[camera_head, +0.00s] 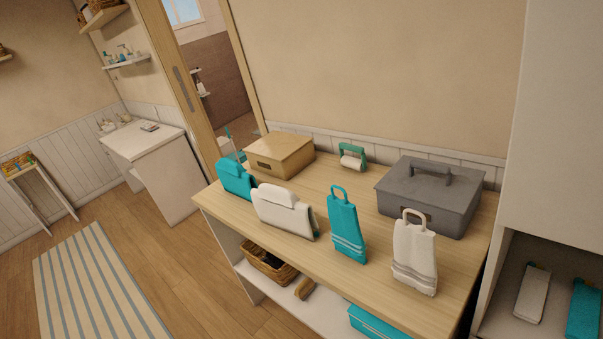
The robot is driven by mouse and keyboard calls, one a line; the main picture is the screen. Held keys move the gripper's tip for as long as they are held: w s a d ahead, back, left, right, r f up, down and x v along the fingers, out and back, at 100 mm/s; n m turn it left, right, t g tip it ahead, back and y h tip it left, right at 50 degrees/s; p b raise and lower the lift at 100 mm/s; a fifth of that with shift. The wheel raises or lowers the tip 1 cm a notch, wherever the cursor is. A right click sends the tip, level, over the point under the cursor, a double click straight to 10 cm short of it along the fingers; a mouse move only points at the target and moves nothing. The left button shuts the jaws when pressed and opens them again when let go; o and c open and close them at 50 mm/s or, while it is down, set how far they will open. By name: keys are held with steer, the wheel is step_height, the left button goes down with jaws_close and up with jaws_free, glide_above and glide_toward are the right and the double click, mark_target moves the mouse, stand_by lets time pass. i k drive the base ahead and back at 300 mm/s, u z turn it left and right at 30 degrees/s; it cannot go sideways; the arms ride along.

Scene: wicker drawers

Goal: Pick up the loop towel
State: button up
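Two towels with a loop at the top stand on the wooden shelf top (285,220). One is a teal loop towel (346,228) with pale stripes near its lower edge. The other is a white loop towel (414,256) with grey stripes, to its right and close to the front edge. Both stand roughly upright and apart from each other. My gripper is not in view, so I cannot see whether it is open or holds anything.
A folded white item (284,210) and a teal one (236,179) stand left of the towels. Behind are a tan box (280,154), a roll on a green holder (352,157) and a grey toolbox (430,196). A tall white cabinet (555,130) borders the right. Floor is open at left.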

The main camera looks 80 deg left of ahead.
mark_target(347, 236)
steer(key=u, duration=1.45)
steer(key=k, duration=0.55)
steer(key=u, duration=0.05)
steer(key=i, duration=1.15)
steer(key=u, duration=0.45)
